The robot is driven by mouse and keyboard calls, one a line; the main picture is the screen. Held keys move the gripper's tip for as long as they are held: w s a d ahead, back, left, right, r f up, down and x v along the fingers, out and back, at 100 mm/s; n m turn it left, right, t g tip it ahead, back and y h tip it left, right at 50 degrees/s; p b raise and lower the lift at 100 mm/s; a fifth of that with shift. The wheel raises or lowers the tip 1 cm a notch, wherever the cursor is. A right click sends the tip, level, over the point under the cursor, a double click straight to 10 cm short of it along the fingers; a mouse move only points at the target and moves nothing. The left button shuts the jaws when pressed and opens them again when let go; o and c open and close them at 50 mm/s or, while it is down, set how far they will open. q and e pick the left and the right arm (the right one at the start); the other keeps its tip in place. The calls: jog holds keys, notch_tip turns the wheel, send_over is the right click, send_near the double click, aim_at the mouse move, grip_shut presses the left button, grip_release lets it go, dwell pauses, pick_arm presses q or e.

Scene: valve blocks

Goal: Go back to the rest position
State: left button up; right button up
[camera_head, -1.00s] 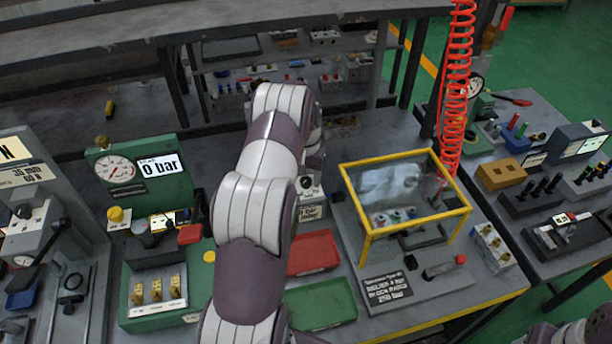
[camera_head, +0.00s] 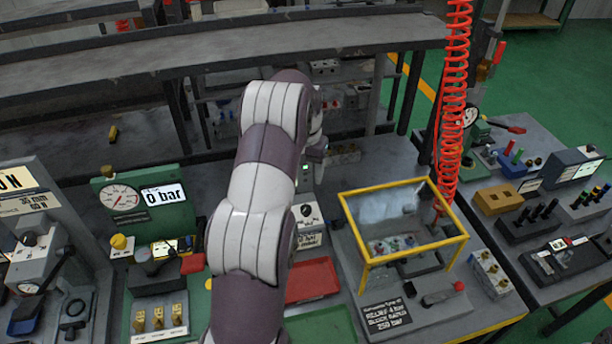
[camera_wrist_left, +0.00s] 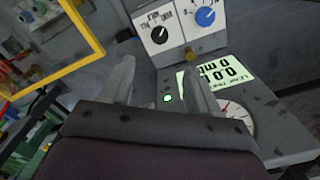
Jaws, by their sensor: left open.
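My left arm rises from the bottom middle of the head view, over the bench. Its wrist is at the far side, and the gripper there is mostly hidden behind my own arm. In the left wrist view my left gripper (camera_wrist_left: 162,80) has its two fingers apart with nothing between them. Beyond the fingers is a grey instrument panel with a black knob (camera_wrist_left: 160,34), a blue knob (camera_wrist_left: 205,16) and a lit display (camera_wrist_left: 218,76). A round gauge (camera_wrist_left: 238,118) is partly hidden by the right finger. My right gripper is not in view.
A yellow-framed clear box (camera_head: 402,222) stands right of my arm. A red tray (camera_head: 310,281) lies between them. A green gauge stand (camera_head: 122,198) is at left. A red coiled hose (camera_head: 453,110) hangs at right. A raised shelf (camera_head: 240,52) spans the back.

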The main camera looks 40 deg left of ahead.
pick_arm(q)
jog(key=shift+w, duration=0.1)
dwell(0.4)
jog(key=s+d+r+m, duration=0.1)
jog(key=s+d+m, duration=0.1)
jog(key=s+d, duration=0.8)
jog(key=s+d+r+m+t, duration=0.1)
jog(key=s+d+r, duration=0.1)
jog(key=s+d, duration=0.8)
jog(key=d, duration=0.3)
jog(key=shift+d+m, duration=0.15)
jog(key=shift+m, duration=0.25)
jog(key=shift+w, duration=0.15)
